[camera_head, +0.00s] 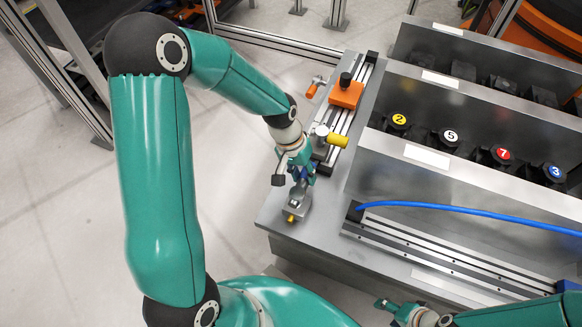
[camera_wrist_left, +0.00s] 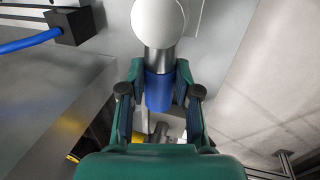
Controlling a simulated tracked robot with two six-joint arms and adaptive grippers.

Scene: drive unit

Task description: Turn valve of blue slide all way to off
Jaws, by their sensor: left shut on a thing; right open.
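My left gripper (camera_head: 300,172) is over the near-left corner of the metal bench. In the left wrist view, its fingers (camera_wrist_left: 160,95) are shut around a blue cylindrical valve handle (camera_wrist_left: 159,91). A grey metal neck and a round white-grey end (camera_wrist_left: 158,22) extend beyond the handle. In the head view the gripper mostly hides this handle; a grey fitting with a yellow tip (camera_head: 292,217) shows just below. A blue block (camera_head: 570,286) sits on the front rail at the right edge. My right gripper (camera_head: 392,308) is open and empty near the bottom edge.
The front rail (camera_head: 440,250) has a blue hose (camera_head: 470,212) above it. Behind the left gripper, another rail carries an orange slide (camera_head: 346,94); orange and yellow (camera_head: 337,140) handles stand beside it. Numbered parts (camera_head: 450,136) sit in a metal-walled bin. Floor left of the bench is clear.

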